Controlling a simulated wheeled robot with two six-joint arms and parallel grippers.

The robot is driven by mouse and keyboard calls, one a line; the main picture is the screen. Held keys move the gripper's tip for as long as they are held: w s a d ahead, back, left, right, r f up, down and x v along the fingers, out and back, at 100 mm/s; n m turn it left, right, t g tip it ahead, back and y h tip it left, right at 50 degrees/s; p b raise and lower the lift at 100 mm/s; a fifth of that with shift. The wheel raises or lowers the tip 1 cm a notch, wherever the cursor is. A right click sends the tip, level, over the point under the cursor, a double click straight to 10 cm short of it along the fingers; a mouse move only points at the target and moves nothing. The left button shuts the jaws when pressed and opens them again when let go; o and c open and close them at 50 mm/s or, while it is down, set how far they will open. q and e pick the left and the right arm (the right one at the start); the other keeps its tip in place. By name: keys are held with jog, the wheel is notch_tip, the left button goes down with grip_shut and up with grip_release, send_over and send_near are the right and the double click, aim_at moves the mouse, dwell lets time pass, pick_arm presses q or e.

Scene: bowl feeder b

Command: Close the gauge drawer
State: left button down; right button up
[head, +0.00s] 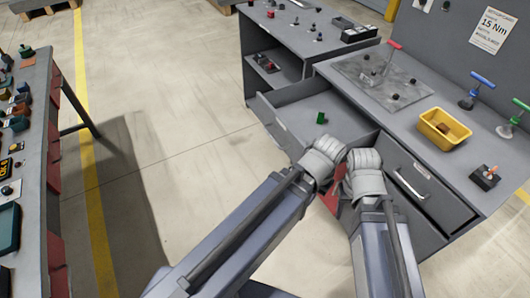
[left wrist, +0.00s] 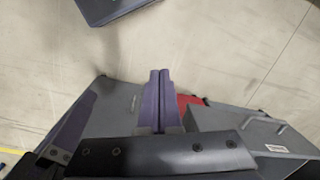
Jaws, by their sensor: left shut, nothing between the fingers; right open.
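The grey open drawer (head: 312,108) sticks out of the grey workbench (head: 440,90) to the left in the head view, with a small green block (head: 321,118) inside. I cannot tell from its small label whether it is the gauge drawer. My right gripper (head: 362,162) is at the end of the right arm, by the drawer's near corner; it is open, its fingertips hardly show, and I cannot tell whether it touches. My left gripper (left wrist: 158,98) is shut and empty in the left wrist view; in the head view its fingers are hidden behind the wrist.
Another drawer with a handle (head: 410,185) is beside the open one. A yellow bin (head: 444,128) and several tools are on the bench top. A red piece (head: 332,198) shows between my arms. A cluttered table (head: 35,150) stands left; the floor between is clear.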

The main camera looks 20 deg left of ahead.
pick_arm(q)
jog(key=w+a+f+n+t+h+b, duration=0.3)
jog(key=w+a+f+n+h+b, duration=0.75)
jog(key=n, duration=0.55)
jog(key=a+r+n+t+b, duration=0.3)
jog(key=a+n+t+b, duration=0.2)
jog(key=a+n, duration=0.4)
jog(key=a+r+n+t+b, duration=0.2)
jog(key=a+n+t+b, duration=0.4)
jog(key=a, duration=0.6)
jog(key=w+d+f+g+b, duration=0.1)
jog(key=w+d+f+b, duration=0.1)
jog(key=w+d, duration=0.6)
jog(key=w, duration=0.3)
jog(key=shift+w+d+f+n, duration=0.3)
jog(key=shift+d+f+n, duration=0.05)
jog(key=shift+d+n, duration=0.05)
